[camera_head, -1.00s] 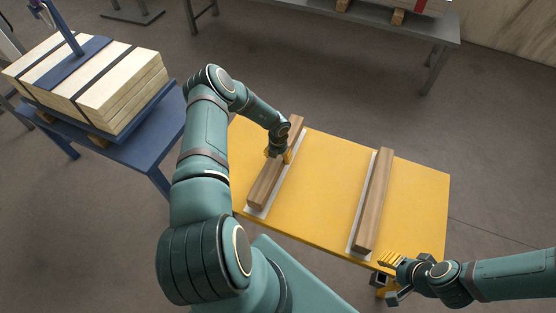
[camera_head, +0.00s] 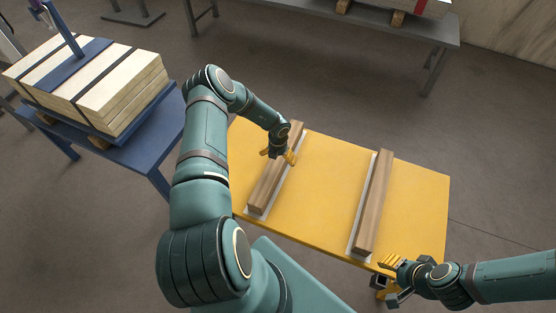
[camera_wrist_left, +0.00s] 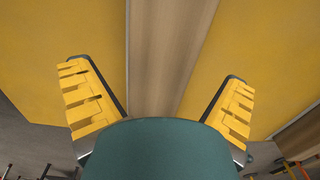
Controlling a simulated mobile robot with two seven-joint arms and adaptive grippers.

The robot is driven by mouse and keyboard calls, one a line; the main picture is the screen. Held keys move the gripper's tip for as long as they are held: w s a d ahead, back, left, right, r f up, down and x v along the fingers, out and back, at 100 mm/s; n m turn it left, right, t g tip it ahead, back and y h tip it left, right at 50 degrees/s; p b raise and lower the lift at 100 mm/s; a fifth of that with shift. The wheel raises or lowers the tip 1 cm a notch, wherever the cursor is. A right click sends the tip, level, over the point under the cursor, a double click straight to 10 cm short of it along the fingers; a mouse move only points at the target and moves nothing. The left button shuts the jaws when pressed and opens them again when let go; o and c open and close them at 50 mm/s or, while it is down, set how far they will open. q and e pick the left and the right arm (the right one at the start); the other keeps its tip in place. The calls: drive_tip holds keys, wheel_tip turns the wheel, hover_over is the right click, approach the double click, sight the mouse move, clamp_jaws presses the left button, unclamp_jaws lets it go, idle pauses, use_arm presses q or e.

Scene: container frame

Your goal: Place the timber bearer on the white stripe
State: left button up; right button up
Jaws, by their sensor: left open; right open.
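On the yellow table, one timber bearer (camera_head: 267,188) lies along the left white stripe (camera_head: 290,168), which shows along its edge. A second timber bearer (camera_head: 374,203) lies along the right white stripe (camera_head: 354,226). My left gripper (camera_head: 279,157) is above the left bearer, open, with a finger to each side of it. In the left wrist view the open yellow fingers (camera_wrist_left: 160,105) straddle the bearer (camera_wrist_left: 168,50) without touching it. The stripe (camera_wrist_left: 127,50) is a thin pale line along its left side. My right gripper (camera_head: 386,276) is open and empty at the table's front right corner.
The yellow table (camera_head: 325,175) is clear between the bearers. A blue stand (camera_head: 150,140) with strapped timber boards (camera_head: 105,85) is at the left. A grey bench (camera_head: 385,25) stands at the back. Bare floor lies around.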

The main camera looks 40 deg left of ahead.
sight(278, 159)
use_arm(q)
wheel_tip(278, 159, up, 10)
drive_tip(key=p, duration=0.2)
drive_tip(key=s+d+r+m+t, duration=0.1)
drive_tip(key=d+r+m+t, duration=0.1)
drive_tip(key=d+m, duration=0.8)
drive_tip(key=s+d+r+m+t, duration=0.1)
drive_tip(key=d+r+m, duration=0.1)
drive_tip(key=d+m, duration=0.75)
drive_tip(key=s+d+r+m+g+h, duration=0.1)
drive_tip(key=s+d+r+m+h, duration=0.3)
drive_tip(key=s+d+m, duration=0.9)
drive_tip(key=s+r+m, duration=0.1)
drive_tip(key=m, duration=0.4)
